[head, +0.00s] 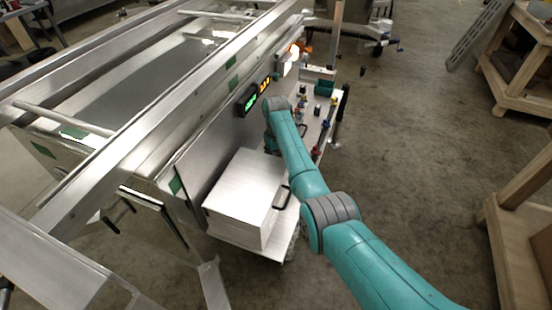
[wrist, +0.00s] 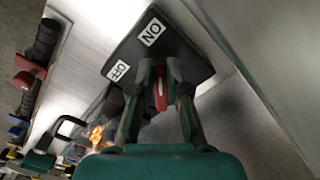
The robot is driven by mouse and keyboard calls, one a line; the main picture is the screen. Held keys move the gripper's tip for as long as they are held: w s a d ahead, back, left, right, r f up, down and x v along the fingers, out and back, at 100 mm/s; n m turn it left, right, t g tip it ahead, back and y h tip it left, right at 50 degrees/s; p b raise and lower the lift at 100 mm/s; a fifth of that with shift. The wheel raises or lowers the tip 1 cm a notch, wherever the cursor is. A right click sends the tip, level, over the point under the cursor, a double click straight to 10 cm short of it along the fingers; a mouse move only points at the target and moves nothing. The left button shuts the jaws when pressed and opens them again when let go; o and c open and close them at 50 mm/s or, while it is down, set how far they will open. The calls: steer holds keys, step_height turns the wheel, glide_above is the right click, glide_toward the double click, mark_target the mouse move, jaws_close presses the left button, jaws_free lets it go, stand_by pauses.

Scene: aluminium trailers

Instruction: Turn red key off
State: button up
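In the wrist view, a black switch box (wrist: 190,62) is mounted on a metal panel and carries two white labels. One reads "NO" or "ON" (wrist: 151,31); the other, smaller in view, looks like "OFF" (wrist: 117,70). The red key (wrist: 160,88) shows between the two dark green fingers of my gripper (wrist: 160,72). The fingers stand on either side of the key, close to the box. I cannot tell whether they touch or grip it, nor the key's exact angle. In the head view, my arm hides the gripper and key.
In the head view, a white metal box (head: 243,198) with a black handle stands on the lower shelf. A display with green digits (head: 251,103) sits on the panel. Small coloured items (head: 302,104) lie on the shelf beyond my arm. Wooden stands are at right, with open floor between.

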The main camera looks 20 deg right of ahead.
jaws_close()
steer(key=n, duration=0.2)
steer(key=d+n, duration=0.1)
steer(key=n, duration=0.1)
steer(key=shift+w, duration=0.2)
steer(key=n, duration=0.5)
steer(key=shift+w+d, duration=0.35)
steer(key=n, duration=0.2)
steer(key=w+n, duration=0.1)
steer(key=n, duration=0.1)
steer(key=shift+d+n, duration=0.2)
steer(key=shift+n, duration=0.1)
steer(key=shift+w+n, duration=0.25)
steer(key=shift+n, duration=0.85)
steer(key=shift+w+n, duration=0.2)
steer(key=shift+n, duration=0.9)
steer(key=o, duration=0.7)
jaws_free()
